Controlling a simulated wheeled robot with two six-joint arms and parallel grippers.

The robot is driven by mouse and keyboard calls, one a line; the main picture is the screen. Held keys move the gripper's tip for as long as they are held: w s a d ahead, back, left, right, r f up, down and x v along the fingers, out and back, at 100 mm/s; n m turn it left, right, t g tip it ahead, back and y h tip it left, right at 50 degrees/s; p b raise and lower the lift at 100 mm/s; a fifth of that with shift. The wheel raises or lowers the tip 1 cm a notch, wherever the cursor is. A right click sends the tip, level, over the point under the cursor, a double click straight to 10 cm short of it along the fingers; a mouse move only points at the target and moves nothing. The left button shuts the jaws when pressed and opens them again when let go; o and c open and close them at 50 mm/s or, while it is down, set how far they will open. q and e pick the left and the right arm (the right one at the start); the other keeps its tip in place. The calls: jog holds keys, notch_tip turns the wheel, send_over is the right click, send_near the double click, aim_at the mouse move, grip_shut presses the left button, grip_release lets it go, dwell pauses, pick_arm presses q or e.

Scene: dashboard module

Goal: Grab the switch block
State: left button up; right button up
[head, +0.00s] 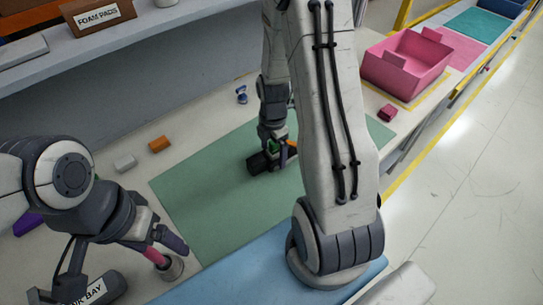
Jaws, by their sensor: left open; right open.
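A dark block (257,163) lies on the green mat (205,200); a bit of green and orange shows beside it. I cannot tell for sure whether it is the switch block. My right gripper (276,153) is open, pointing down right at this block, with its fingers partly hidden. I cannot tell whether they touch it.
A small orange block (159,144), a pale block (125,163) and a small blue part (241,95) lie on the bench behind the mat. A pink bin (405,65) stands at the right, with a small crimson block (387,112) before it. A blue mat (235,279) lies in front.

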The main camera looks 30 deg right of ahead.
jog(key=shift+f, duration=0.35)
jog(key=c, duration=1.2)
jog(key=shift+c, duration=0.5)
jog(key=shift+r, duration=0.15)
